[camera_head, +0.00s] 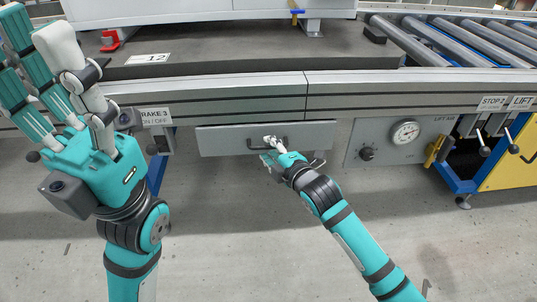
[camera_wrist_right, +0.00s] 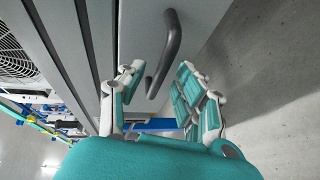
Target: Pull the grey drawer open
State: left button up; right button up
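The grey drawer (camera_head: 222,140) is a wide, flat front under the workbench edge, in the middle of the head view. It looks shut. Its dark bar handle (camera_wrist_right: 168,50) shows clearly in the wrist view and is partly covered by my right gripper (camera_head: 270,148) in the head view. In the wrist view, the fingers of my right gripper (camera_wrist_right: 155,85) are apart, with the near end of the handle in the gap between them. I see no clear contact with the handle. My left gripper (camera_head: 42,35) is raised at the left of the head view, open and empty.
A grey panel with a gauge (camera_head: 405,132) and a black knob (camera_head: 366,154) is right of the drawer. A lever unit (camera_head: 158,133) is at its left, above a blue leg. Rollers (camera_head: 470,45) are at upper right. The floor (camera_head: 230,220) before the drawer is clear.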

jog(key=shift+w+a+f, duration=0.1)
jog(key=shift+w+a, duration=0.25)
jog(key=shift+w, duration=0.3)
grip_shut()
